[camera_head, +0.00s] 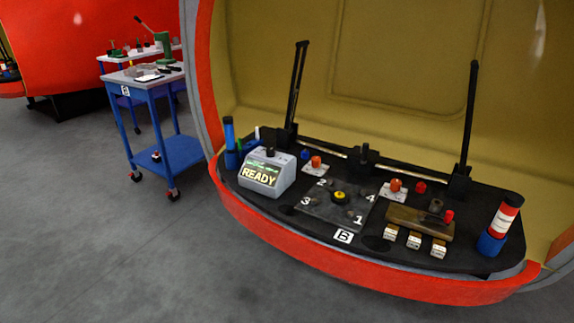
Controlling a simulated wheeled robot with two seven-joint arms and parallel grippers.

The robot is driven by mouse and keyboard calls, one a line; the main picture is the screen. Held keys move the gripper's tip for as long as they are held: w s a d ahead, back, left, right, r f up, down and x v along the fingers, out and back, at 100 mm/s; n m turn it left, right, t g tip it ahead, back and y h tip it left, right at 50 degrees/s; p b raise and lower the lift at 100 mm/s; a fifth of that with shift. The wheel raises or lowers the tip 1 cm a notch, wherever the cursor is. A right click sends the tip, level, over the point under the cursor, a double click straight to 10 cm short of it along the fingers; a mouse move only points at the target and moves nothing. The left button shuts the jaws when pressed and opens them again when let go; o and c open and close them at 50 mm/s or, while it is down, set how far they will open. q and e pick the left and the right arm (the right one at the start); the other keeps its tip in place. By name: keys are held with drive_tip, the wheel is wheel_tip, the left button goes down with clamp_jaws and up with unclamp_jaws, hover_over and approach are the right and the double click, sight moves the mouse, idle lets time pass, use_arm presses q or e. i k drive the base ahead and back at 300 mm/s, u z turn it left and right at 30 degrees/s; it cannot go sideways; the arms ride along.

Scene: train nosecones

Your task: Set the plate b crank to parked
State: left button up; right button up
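A dark grey square plate (318,209) lies flat on the black console top, with a white label that looks like B (344,236) at its front edge. The white numerals 1, 2 and 3 stand at its corners. A yellow round knob or hub (339,196) sits near the plate's middle, with small dark parts around it. A crank arm and its pointing direction are too small and dark to tell. Neither of my grippers shows in the head view.
A grey box reading READY (267,176) stands left of the plate. A brown block with a red-ended part (420,222) is to the right, with several tagged pieces in front. Two black posts rise behind. A blue cart (160,120) stands at the left on open floor.

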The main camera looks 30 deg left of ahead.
sight(364, 149)
drive_tip(key=u, duration=0.55)
drive_tip(key=k, duration=0.55)
drive_tip(key=u, duration=1.05)
drive_tip(key=i, duration=0.85)
drive_tip(key=u, duration=0.4)
drive_tip(key=i, duration=0.85)
drive_tip(key=z, duration=0.45)
